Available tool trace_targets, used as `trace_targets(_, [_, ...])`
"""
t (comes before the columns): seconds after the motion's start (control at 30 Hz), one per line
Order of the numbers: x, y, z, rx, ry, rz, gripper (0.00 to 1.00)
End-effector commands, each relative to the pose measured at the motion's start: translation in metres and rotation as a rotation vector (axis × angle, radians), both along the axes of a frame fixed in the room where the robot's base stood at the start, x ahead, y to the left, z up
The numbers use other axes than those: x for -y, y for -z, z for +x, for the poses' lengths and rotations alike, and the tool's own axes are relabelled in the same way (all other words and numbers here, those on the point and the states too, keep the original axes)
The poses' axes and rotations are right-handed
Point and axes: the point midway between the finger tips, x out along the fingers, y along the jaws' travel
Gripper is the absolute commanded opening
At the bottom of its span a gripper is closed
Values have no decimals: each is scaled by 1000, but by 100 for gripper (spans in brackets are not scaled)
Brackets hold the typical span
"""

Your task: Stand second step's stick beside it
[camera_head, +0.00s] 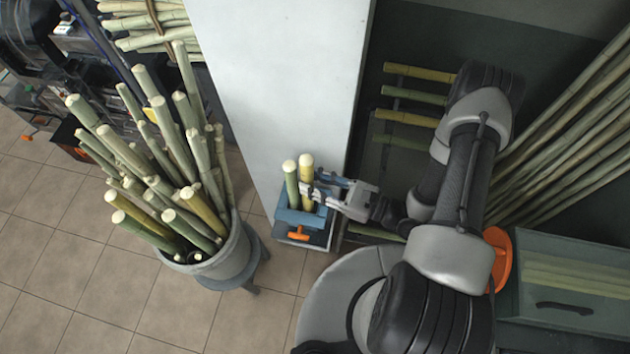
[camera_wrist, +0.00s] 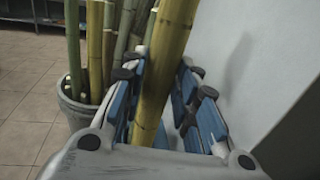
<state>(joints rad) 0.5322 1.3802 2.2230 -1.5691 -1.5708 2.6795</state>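A blue holder (camera_head: 318,217) with an orange handle (camera_head: 296,236) stands at the foot of the white panel. A green stick (camera_head: 291,184) and a thicker yellow stick (camera_head: 306,172) stand upright in it, side by side. My gripper (camera_head: 312,190) is at the yellow stick's right side. In the wrist view the yellow stick (camera_wrist: 169,42) passes between my blue-padded fingers (camera_wrist: 160,90). They look spread, with a gap showing on the stick's right. The stick's lower end is hidden there. I cannot tell the holder's green stick from the bucket sticks in the wrist view.
A grey bucket (camera_head: 237,258) full of sticks stands left on the tiled floor. The white panel (camera_head: 275,75) rises behind the holder. A dark rack at right holds several level sticks (camera_head: 415,95). Long poles (camera_head: 570,130) lean at far right, above a glass-topped box (camera_head: 570,308).

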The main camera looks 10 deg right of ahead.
Motion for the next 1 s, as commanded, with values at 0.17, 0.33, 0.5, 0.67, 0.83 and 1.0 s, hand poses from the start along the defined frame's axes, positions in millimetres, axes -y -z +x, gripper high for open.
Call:
trace_targets(0.17, [0,0,0,0,0,0,40])
trace_targets(0.33, [0,0,0,0,0,0,50])
trace_targets(0.5, [0,0,0,0,0,0,50])
trace_targets(0.67, [0,0,0,-1,0,-2,58])
trace_targets(0.83, [0,0,0,-1,0,-1,70])
trace_targets(1.0, [0,0,0,-1,0,-1,74])
